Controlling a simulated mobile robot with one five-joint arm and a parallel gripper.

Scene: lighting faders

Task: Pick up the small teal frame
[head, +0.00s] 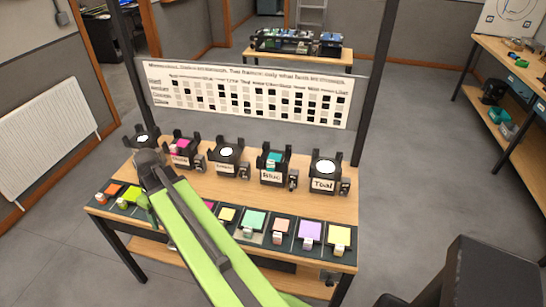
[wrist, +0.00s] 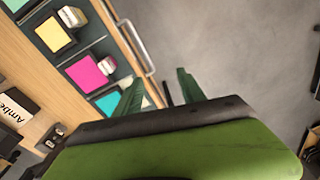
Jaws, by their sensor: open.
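My gripper (wrist: 159,92) is open and empty, its two dark green fingers apart in the wrist view. A bright teal-cyan frame (wrist: 108,102) lies on the dark tray strip just left of the left finger, partly cut off by my gripper. My arm hides that spot in the head view. A paler mint-teal frame (head: 254,219) lies in the front row in the head view; its edge shows at the wrist view's top left corner (wrist: 15,5). Another teal piece (head: 272,158) sits in the holder labelled Blue. I cannot tell which is the small one.
Magenta (wrist: 88,73) and yellow (wrist: 54,35) frames lie beside the bright teal one. A chart board (head: 250,93) stands at the table's back. Floor lies past the front rail.

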